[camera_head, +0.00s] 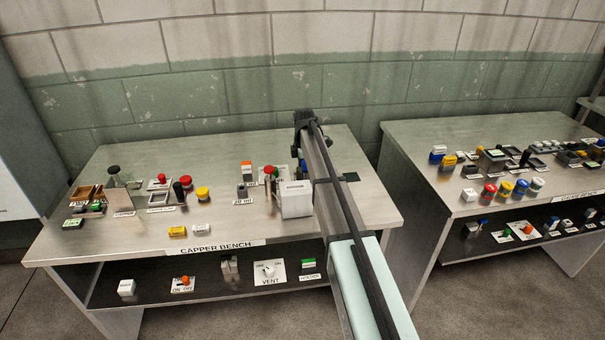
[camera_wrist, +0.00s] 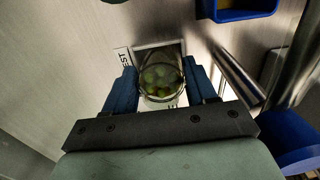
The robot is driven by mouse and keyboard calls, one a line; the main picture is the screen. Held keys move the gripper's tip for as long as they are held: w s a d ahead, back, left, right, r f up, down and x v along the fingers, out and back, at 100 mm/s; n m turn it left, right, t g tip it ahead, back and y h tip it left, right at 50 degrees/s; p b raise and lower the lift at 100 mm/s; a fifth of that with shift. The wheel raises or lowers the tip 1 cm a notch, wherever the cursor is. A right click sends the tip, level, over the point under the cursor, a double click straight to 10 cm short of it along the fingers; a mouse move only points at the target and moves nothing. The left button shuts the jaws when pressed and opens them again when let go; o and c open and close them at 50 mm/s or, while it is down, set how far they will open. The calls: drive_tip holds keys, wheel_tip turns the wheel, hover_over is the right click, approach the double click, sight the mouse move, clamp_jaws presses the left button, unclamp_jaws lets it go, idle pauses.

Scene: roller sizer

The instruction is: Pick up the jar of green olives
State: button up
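The jar of green olives (camera_wrist: 162,80) is seen from above in the wrist view, a round clear jar with green contents. It is between the two blue fingers of my gripper (camera_wrist: 160,72), one finger on each side, close to the glass. I cannot tell whether both fingers touch it. The jar is over or in a pale square frame on the metal bench; its base is hidden. In the head view my arm covers the jar, and only a little blue of my gripper (camera_head: 302,166) shows.
In the wrist view a blue bin (camera_wrist: 240,8) is beyond the right finger, and a metal rod (camera_wrist: 240,75) runs close by on the right. In the head view a white box (camera_head: 295,200) stands beside my arm on the capper bench (camera_head: 225,222). Several small items crowd its left side.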

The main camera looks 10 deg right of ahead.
drive_tip(key=c, duration=0.6)
drive_tip(key=shift+r, duration=0.1)
